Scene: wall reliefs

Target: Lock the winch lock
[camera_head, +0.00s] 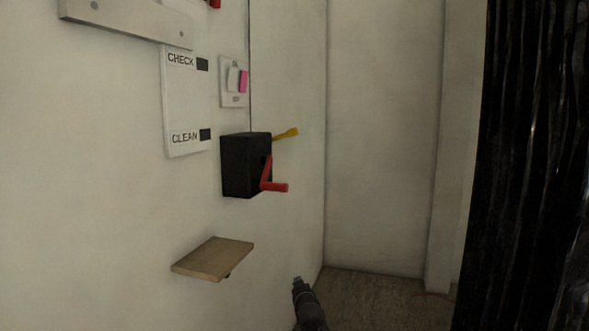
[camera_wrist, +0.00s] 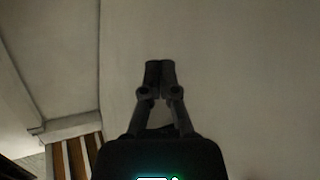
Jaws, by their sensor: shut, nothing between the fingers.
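The winch is a black box (camera_head: 245,166) fixed to the left wall. A red crank handle (camera_head: 270,180) sticks out from its front. A yellow lever (camera_head: 286,135), likely the winch lock, points out to the right and slightly up from the box's upper side. My gripper (camera_head: 298,282) is below and to the right of the winch in the head view, apart from it. In the wrist view my gripper (camera_wrist: 160,68) has its fingertips together, with nothing held. The winch does not show in the wrist view.
A wooden shelf (camera_head: 214,258) juts from the wall below the winch. Above are a CHECK/CLEAN panel (camera_head: 186,100) and a switch plate (camera_head: 234,82) with a pink part. A dark curtain (camera_head: 525,160) hangs at the right. The space right of the winch looks clear.

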